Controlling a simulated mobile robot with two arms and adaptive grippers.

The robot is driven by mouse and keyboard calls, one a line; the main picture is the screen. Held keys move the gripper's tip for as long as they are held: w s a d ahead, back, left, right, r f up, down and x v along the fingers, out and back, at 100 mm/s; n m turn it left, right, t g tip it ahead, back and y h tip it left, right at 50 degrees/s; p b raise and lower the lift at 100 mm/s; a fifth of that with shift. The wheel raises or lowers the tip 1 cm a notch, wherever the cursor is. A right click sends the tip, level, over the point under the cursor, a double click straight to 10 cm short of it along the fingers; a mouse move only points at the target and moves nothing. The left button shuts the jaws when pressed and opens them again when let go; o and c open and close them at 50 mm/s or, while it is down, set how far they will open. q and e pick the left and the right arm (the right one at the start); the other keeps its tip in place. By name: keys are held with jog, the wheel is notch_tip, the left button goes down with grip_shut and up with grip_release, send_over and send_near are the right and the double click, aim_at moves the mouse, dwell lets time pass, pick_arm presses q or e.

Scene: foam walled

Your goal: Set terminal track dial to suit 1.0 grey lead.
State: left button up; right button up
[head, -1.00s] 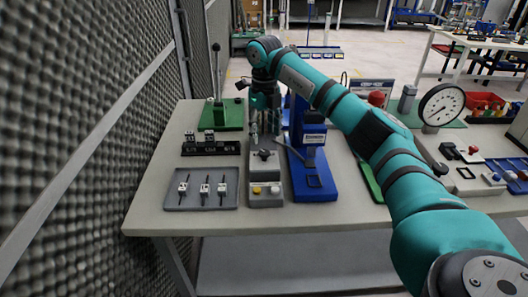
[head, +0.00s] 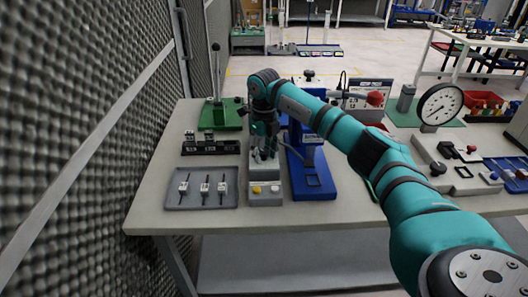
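A grey box (head: 265,173) stands on the bench, left of the blue press (head: 315,187). A dark dial knob showed on its top earlier; my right gripper now covers that spot. My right gripper (head: 264,156) points down with its fingertips at the top of the box. I cannot tell whether the fingers touch the dial or how far they are apart. The dial's setting and markings are hidden. A grey tray (head: 228,202) to the left holds three small white parts with dark leads. My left gripper is not in view.
A control box (head: 257,199) with a yellow and a white button sits in front. A black block (head: 211,148) and a green lever press (head: 222,117) stand behind the tray. A round gauge (head: 440,104) stands at right. A dark foam wall (head: 95,120) borders the left.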

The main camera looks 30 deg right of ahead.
grip_shut()
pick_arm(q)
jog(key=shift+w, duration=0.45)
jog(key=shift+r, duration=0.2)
pick_arm(e)
jog(key=shift+r+m, duration=0.1)
jog(key=shift+m, duration=0.2)
jog(key=shift+r+m+p, duration=0.1)
jog(key=shift+m+p, duration=0.75)
jog(key=shift+m, duration=0.35)
jog(key=m+p, duration=0.2)
jog(key=m, duration=0.3)
jog(key=shift+m, duration=0.3)
jog(key=m+p, duration=0.2)
jog(key=m, duration=0.2)
jog(key=shift+w, duration=0.1)
pick_arm(q)
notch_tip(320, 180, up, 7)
jog(key=p, duration=0.2)
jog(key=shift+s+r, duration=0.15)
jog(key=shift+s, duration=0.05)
pick_arm(e)
jog(key=m, duration=0.5)
jog(key=shift+m, duration=0.3)
